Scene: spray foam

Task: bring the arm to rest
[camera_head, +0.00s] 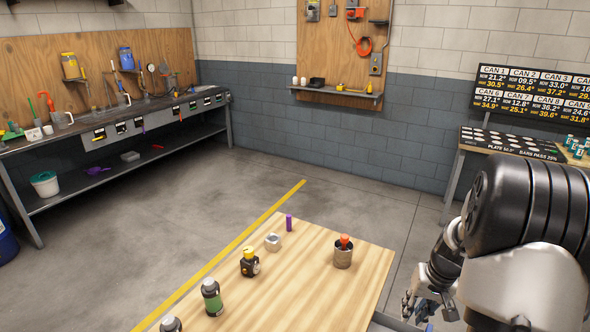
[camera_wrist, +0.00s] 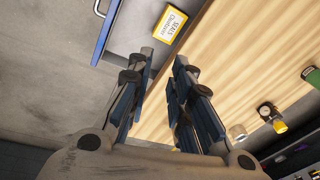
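My gripper (camera_head: 432,304) hangs at the lower right in the head view, beside the right edge of the wooden table (camera_head: 325,285). In the wrist view its two fingers (camera_wrist: 163,64) stand apart with a gap between them. Nothing is held between them. The grey floor and the table's wooden top (camera_wrist: 235,65) show beyond the fingers. My arm is folded at the right of the head view and hides part of the floor there.
A workbench (camera_head: 150,118) stands left. A display board (camera_head: 535,92) hangs right. The middle floor is clear.

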